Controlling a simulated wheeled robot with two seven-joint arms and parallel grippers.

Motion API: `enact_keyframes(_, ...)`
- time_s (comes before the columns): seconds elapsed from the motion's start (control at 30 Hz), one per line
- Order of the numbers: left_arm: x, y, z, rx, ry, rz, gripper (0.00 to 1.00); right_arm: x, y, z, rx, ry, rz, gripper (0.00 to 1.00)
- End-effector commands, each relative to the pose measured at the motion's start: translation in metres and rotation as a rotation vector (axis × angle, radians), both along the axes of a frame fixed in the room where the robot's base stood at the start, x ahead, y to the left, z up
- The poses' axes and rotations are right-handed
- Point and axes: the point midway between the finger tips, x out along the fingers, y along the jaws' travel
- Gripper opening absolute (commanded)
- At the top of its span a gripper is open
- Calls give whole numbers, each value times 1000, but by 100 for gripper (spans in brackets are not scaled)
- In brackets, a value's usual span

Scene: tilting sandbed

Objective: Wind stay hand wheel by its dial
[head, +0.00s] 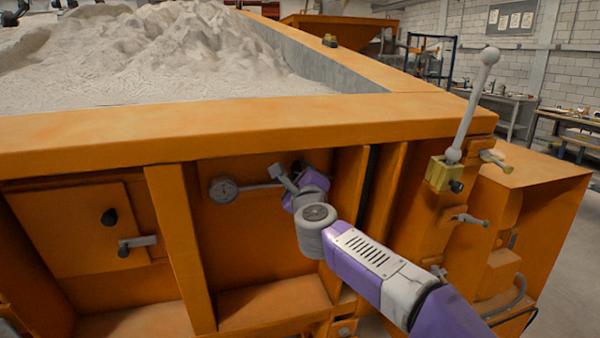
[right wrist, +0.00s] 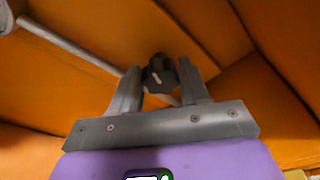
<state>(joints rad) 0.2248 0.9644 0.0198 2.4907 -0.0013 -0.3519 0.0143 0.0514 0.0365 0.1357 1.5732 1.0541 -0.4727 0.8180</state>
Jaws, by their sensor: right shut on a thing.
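A round grey dial (head: 222,189) sits on the orange back panel of a recess in the sandbed's front. Its face is too small to read. A grey rod (head: 262,186) runs right from it towards my right gripper (head: 287,178). In the right wrist view, the fingers of my right gripper (right wrist: 160,88) are on either side of a dark round knob with a pale mark (right wrist: 158,73), which looks like the hand wheel. The gripper is shut on it. The rod (right wrist: 75,45) passes behind the fingers, and the dial's edge (right wrist: 5,17) shows at top left. In the head view my wrist hides the knob. My left gripper is out of view.
Orange posts (head: 181,245) flank the recess, and the sandbed rim (head: 240,125) overhangs it. An upright ball-topped lever (head: 470,105) stands at right. Sand (head: 150,60) fills the bed.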

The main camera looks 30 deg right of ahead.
Motion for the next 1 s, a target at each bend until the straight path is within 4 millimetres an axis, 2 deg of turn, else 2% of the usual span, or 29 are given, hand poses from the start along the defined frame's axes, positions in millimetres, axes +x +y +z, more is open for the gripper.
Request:
enact_keyframes(0.6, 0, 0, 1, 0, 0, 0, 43, 1, 2, -5, -531, 128, -96, 15)
enact_keyframes(1.0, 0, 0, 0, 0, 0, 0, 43, 1, 1, -6, -714, 173, -130, 15)
